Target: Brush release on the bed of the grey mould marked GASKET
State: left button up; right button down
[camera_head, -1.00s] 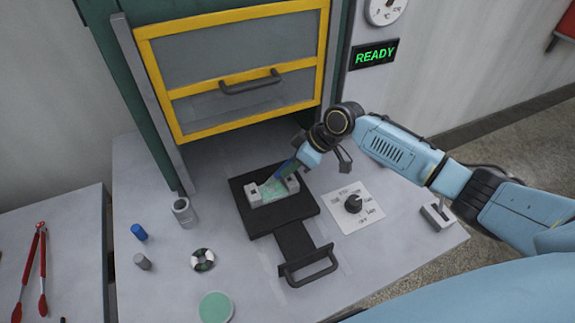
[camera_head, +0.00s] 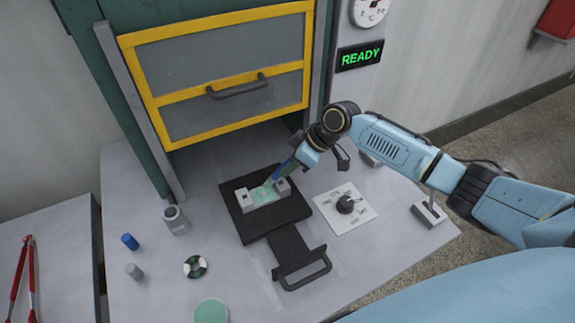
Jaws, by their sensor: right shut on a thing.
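The grey mould (camera_head: 243,197) sits on a black sliding plate (camera_head: 244,232) in front of the press. Its bed (camera_head: 262,194) shows green between two grey end blocks; I cannot read any marking on it. My right gripper (camera_head: 291,166) is shut on a blue brush (camera_head: 286,171), held tilted with its lower end at the right part of the bed. Whether the tip touches the bed is too small to tell. My left gripper is not in view.
A press with a yellow-framed guard (camera_head: 225,75) stands behind, beside a READY display (camera_head: 360,55). A metal cup (camera_head: 175,220), blue cylinder (camera_head: 130,241), grey cylinder (camera_head: 133,271), ring (camera_head: 195,267) and green disc (camera_head: 211,312) stand left.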

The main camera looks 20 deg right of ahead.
jog(key=shift+a+p, duration=0.35)
jog(key=shift+a, duration=0.5)
jog(key=shift+a+p, duration=0.55)
jog(key=shift+a, duration=0.4)
notch_tip(320, 180, up, 8)
jog(key=p, duration=0.7)
dwell(0.4)
